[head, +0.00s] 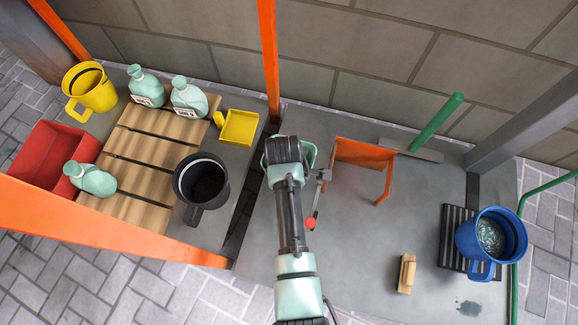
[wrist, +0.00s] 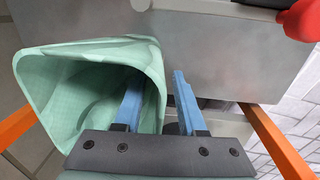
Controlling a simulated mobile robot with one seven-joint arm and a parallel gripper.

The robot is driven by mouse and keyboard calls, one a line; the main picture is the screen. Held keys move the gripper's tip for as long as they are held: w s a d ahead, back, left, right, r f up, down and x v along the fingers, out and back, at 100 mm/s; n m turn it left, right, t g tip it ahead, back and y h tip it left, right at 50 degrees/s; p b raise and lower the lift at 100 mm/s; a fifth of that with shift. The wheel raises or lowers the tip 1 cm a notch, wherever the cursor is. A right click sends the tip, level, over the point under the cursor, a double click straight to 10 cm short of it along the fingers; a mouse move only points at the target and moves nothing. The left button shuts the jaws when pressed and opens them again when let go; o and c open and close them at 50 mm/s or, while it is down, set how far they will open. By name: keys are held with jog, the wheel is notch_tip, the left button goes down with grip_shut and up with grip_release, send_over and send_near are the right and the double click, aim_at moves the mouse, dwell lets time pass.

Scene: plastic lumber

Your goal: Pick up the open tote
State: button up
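The open tote (wrist: 60,95) is a mint-green fabric bag, its wide mouth facing me at the left of the wrist view. In the head view only a mint-green edge of it (head: 310,153) shows beside my arm, which hides most of it. My gripper (wrist: 159,75) has two blue fingers standing apart. The left finger is in front of or inside the tote's mouth, and the right finger is outside it. The tote's right wall lies between them. I cannot tell whether either finger touches the fabric.
A red knob (head: 310,223) on a thin rod is close right of my arm. An orange bracket (head: 365,153) stands further right. Left are a black mug (head: 190,200), a slatted wooden board (head: 140,160) and an orange rail (head: 110,225). The grey surface (head: 350,250) right of my arm is mostly clear.

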grip_shut()
dwell(1.3)
